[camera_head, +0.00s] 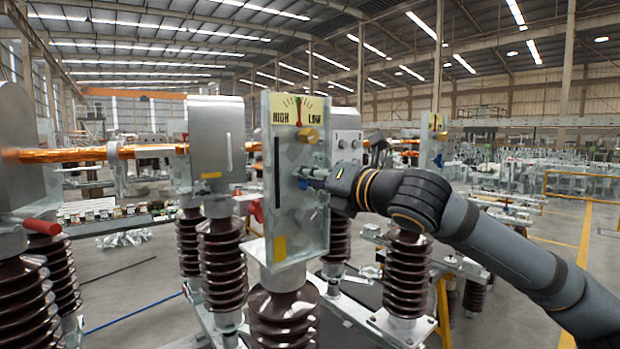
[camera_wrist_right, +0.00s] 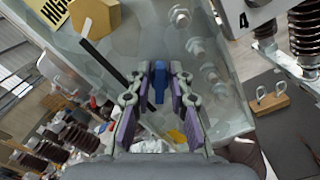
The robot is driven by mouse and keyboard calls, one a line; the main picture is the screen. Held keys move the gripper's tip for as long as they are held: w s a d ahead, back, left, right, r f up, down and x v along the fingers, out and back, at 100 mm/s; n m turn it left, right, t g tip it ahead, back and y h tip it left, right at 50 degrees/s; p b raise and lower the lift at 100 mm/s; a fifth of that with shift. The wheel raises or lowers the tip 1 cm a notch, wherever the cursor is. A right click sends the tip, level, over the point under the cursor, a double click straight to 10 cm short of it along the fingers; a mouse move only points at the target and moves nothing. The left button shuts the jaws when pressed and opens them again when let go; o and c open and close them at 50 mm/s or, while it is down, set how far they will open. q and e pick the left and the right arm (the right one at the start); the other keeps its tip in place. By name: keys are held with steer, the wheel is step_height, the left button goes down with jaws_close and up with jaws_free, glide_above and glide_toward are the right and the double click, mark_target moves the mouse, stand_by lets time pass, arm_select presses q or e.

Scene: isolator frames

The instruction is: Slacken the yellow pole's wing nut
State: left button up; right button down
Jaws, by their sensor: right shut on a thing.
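The yellow pole's upright metal plate (camera_head: 290,215) stands on a brown ribbed insulator (camera_head: 284,318), with a yellow HIGH/LOW gauge (camera_head: 297,113) at its top and a yellow patch low down. A blue wing nut (camera_wrist_right: 159,78) sits on the plate face, between the purple-padded fingertips of my right gripper (camera_wrist_right: 159,92). In the head view my right gripper (camera_head: 312,178) reaches the middle of the plate from the right and is shut on the wing nut, hiding most of it. My left gripper is not in view.
A brass-coloured hex knob (camera_head: 309,135) projects below the gauge and shows in the wrist view (camera_wrist_right: 96,18). Several bolts (camera_wrist_right: 195,45) stud the plate beside the fingers. Other insulators (camera_head: 408,275) and a second plate (camera_head: 432,142) stand nearby. An orange-wrapped bar (camera_head: 90,153) runs behind on the left.

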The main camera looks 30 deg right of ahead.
steer(key=shift+a+f, duration=0.1)
steer(key=shift+f, duration=0.05)
steer(key=shift+n, duration=1.1)
steer(key=c, duration=1.3)
jaws_free()
steer(key=shift+o, duration=0.2)
